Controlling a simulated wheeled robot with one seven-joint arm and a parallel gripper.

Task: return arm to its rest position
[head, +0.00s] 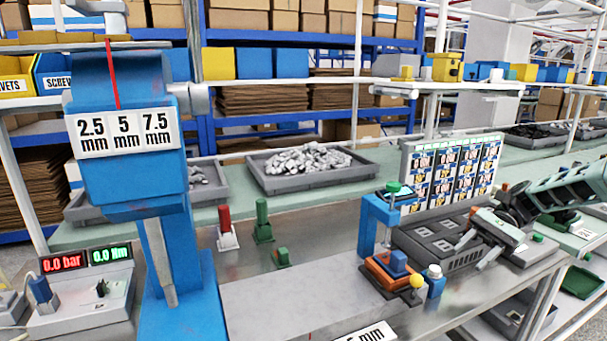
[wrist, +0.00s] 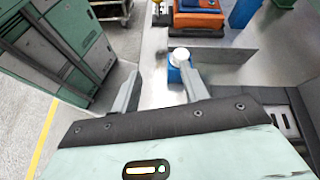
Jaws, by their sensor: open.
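My gripper (head: 472,250) is at the right of the head view, above the dark grey tray with pale square plates (head: 435,240). In the wrist view my gripper (wrist: 160,88) has its two grey fingers apart, with nothing held between them. A blue post with a white round top (head: 435,272) stands left of my gripper and also shows beyond the fingers in the wrist view (wrist: 180,60). Left of it is a blue test fixture (head: 378,215) with an orange base (head: 378,272) and a yellow ball. The arm is partly cut off at the right edge.
A board of picture cards (head: 452,172) stands behind the tray. A large blue press (head: 130,130) fills the left. Red (head: 226,228) and green (head: 263,222) upright pieces stand mid-bench. The metal bench front (head: 290,305) is mostly clear. A green cabinet (wrist: 60,40) shows in the wrist view.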

